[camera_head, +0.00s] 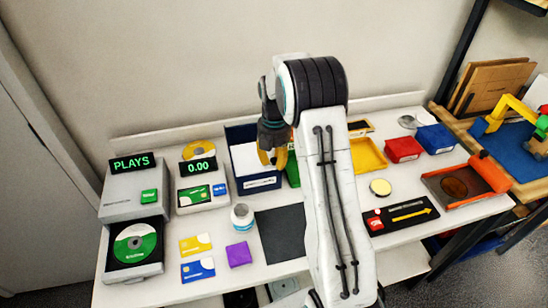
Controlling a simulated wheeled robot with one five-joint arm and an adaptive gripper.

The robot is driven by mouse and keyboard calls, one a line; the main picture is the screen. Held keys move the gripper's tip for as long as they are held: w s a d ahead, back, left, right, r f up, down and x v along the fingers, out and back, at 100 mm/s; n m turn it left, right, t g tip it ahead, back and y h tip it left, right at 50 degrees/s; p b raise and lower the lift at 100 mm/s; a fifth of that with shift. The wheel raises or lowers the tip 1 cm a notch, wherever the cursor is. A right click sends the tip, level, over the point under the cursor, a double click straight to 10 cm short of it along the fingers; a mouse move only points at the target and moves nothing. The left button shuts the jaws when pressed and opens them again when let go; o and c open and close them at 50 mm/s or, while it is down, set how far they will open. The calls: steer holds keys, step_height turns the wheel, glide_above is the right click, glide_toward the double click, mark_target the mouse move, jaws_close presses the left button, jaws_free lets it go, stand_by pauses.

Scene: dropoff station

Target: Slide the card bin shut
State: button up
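The navy blue bin (260,187) stands behind the dark mat, left of my arm. It has a white inside and a small label on its front. It looks open, with its front part pulled forward of a taller navy back. I take it as the card bin. My gripper (272,157), with yellow fingertips, hangs pointing down at the bin's right side, in front of its white inside from this view. I cannot tell whether it touches the bin. The gap between the fingers is too small to judge. My arm hides part of the table right of the bin.
The dark mat (282,234) is bare where visible.

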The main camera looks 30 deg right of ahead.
steer(key=o, duration=0.4)
steer(key=shift+r, duration=0.1)
step_height(320, 180, up, 12)
stand_by(0.6)
stand_by(0.5)
